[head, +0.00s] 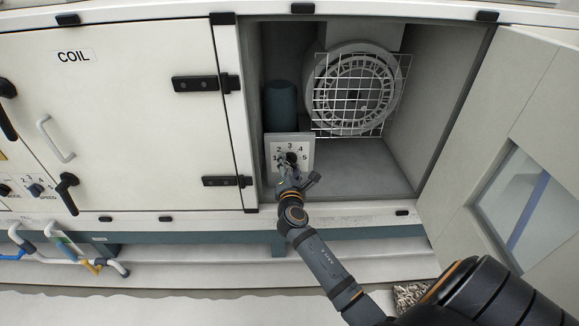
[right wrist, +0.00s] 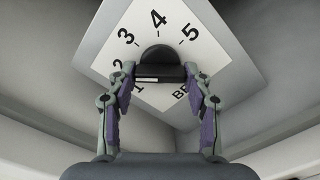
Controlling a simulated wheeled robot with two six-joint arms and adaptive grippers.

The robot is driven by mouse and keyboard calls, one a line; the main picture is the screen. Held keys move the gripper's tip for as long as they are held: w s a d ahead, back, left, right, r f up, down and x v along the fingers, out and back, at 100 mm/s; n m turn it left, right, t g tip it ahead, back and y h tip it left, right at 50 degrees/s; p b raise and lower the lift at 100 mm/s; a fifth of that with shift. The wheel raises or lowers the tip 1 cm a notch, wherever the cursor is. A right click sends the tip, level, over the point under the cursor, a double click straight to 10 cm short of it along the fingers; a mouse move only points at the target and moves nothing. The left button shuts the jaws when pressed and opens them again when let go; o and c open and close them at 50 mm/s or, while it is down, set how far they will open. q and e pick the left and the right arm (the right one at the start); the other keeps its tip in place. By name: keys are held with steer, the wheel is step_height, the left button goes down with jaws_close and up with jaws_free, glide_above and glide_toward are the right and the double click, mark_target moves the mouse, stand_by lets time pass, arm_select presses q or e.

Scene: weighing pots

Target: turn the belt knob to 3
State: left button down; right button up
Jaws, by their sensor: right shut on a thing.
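The belt panel (head: 304,141) is a pale square plate with the numbers 1 to 5, low in the open compartment. In the right wrist view, the dial plate (right wrist: 205,57) appears tilted, with part of its lettering hidden. The black belt knob (head: 292,157) is at its middle. My right gripper (head: 288,168) reaches it from the front. In the right wrist view, its two fingers are shut on the ends of the knob (right wrist: 160,72). A white line on the knob's left half points left, towards the 1 and 2 side; the exact number is unclear. My left gripper is out of view.
A round fan behind a wire guard (head: 357,88) stands at the back of the compartment, with a dark cylinder (head: 281,103) at its left. The compartment door (head: 470,140) is open to the right. The closed COIL door (head: 120,120) is on the left.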

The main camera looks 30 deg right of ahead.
steer(key=shift+m+b, duration=1.2)
steer(key=shift+m, duration=2.7)
steer(key=o, duration=1.2)
steer(key=shift+c, duration=0.2)
steer(key=shift+r, duration=0.1)
steer(key=shift+a, duration=0.1)
steer(key=v, duration=0.7)
steer(key=shift+s, duration=0.25)
